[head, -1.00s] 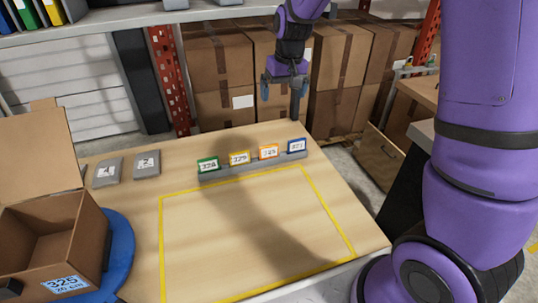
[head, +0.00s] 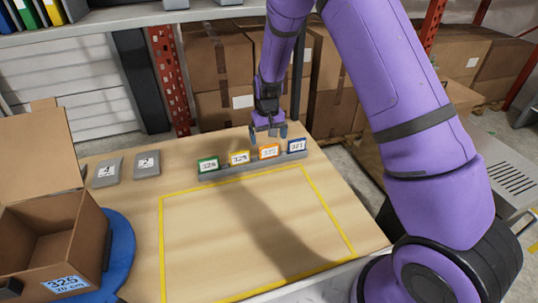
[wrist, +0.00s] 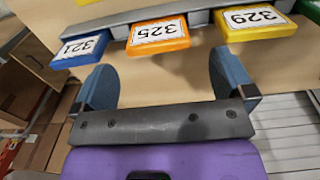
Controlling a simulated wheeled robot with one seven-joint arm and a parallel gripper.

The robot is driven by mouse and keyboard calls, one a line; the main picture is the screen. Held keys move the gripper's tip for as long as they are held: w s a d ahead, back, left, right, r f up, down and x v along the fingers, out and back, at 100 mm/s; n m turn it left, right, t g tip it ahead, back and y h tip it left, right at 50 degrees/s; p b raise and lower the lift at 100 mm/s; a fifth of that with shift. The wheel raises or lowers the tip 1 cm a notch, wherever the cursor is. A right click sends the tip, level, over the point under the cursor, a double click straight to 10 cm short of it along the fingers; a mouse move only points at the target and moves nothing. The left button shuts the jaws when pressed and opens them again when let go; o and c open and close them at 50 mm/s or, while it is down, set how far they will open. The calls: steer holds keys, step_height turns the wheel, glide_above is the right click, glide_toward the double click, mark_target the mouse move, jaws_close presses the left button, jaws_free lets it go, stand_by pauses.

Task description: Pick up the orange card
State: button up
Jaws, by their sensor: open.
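The orange card (head: 269,152), labelled 325, stands in the grey holder (head: 226,174) on the table, between the yellow card and the blue card. In the wrist view the orange card (wrist: 157,35) shows upside down, just ahead of the gap between my fingers. My gripper (head: 268,131) is open and empty, just above and behind the orange card in the head view. In the wrist view its two blue fingers (wrist: 167,80) are spread apart and do not touch the card.
The yellow card (head: 239,158) labelled 329 and blue card (head: 297,146) labelled 321 flank it closely; a green card (head: 208,165) is at the left end. An open box (head: 50,240) labelled 325 stands on a blue disc at left. The yellow-outlined area (head: 250,225) is clear.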

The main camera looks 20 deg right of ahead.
mark_target(269, 145)
steer(key=shift+s+d+f, duration=0.1)
steer(key=shift+s+f, duration=0.05)
steer(key=shift+f, duration=1.55)
steer(key=shift+s+f, duration=0.1)
steer(key=shift+f, duration=1.6)
steer(key=c, duration=0.9)
